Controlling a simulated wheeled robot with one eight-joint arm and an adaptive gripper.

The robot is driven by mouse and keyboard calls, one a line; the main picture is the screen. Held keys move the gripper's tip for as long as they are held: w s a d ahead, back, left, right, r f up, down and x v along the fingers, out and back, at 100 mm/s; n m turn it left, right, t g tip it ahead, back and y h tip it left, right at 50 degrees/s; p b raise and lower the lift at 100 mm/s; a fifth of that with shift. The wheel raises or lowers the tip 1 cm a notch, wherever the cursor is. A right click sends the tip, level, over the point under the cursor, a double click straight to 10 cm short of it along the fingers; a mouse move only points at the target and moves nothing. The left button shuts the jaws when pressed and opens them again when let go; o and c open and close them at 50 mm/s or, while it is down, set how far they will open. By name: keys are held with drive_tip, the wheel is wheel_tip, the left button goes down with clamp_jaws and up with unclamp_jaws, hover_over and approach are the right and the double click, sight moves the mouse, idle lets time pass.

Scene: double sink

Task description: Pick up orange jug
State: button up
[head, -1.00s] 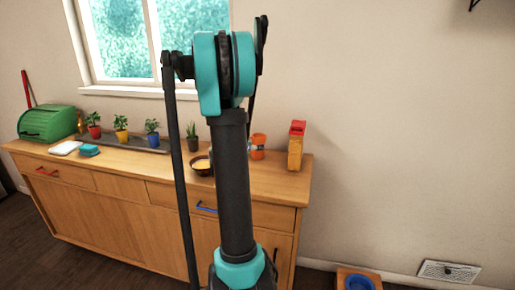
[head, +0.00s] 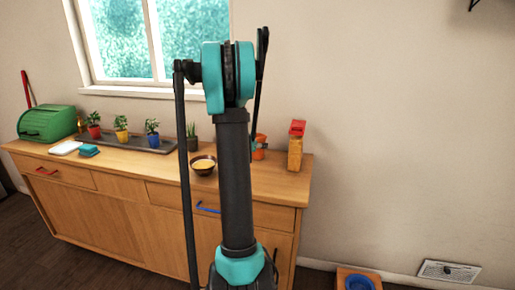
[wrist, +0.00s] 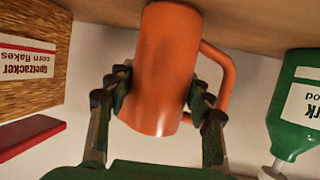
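The orange jug (wrist: 163,70) fills the middle of the wrist view, which shows the scene upside down. Its handle (wrist: 231,80) is on the right there. My gripper (wrist: 161,88) has one finger on each side of the jug, the right one by the handle. Both fingertips appear to touch its sides, with no clear gap. In the head view the jug (head: 260,153) shows at the right part of the wooden counter (head: 270,185), partly hidden by my arm and gripper. I cannot tell whether its base is clear of the counter.
A cereal box (wrist: 32,55) and a green bottle (wrist: 297,110) flank the jug in the wrist view. The head view shows a yellow box with a red top (head: 296,148), a bowl (head: 203,166) and potted plants (head: 121,127) on the counter.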

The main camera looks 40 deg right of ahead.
drive_tip(key=c, duration=0.9)
drive_tip(key=shift+r, duration=0.15)
wheel_tip(320, 180, up, 20)
